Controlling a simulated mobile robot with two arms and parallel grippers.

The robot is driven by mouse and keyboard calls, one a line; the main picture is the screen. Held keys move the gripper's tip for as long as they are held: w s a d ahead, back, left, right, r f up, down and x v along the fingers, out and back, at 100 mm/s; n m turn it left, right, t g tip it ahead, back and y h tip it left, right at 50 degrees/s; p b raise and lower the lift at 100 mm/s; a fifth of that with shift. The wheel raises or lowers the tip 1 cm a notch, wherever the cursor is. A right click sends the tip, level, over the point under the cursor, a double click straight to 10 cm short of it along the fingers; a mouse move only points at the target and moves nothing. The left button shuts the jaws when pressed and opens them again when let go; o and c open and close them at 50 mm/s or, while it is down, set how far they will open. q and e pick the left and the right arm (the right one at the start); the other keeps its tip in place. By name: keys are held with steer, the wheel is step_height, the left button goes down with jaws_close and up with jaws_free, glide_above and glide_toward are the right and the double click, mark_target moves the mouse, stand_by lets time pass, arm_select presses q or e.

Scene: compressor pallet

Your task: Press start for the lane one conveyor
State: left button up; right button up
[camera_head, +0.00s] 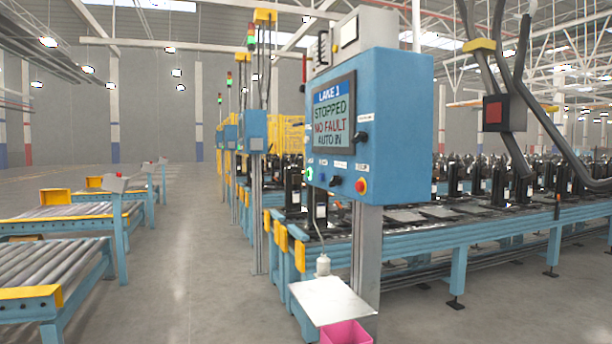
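A blue control box (395,125) stands on a grey post at centre right. Its screen (334,117) reads "LANE 1", "STOPPED", "NO FAULT" and a last line like "AUTO IN". Below the screen, a green lit button (309,174) is at the lower left of the panel. A black knob (335,181) is in the middle, and a red button on a yellow base (361,186) is at the right. Another black knob (360,137) is beside the screen. Small labels are too small to read. The lane conveyor (460,238) with dark compressors runs behind the box. Neither gripper is in view.
A small white shelf (332,301) juts out below the box, with a pink bin (345,333) under it. Roller conveyors (50,275) stand at the left. Open floor (185,270) lies between. Thick grey hoses with a red-faced box (505,113) hang at the upper right.

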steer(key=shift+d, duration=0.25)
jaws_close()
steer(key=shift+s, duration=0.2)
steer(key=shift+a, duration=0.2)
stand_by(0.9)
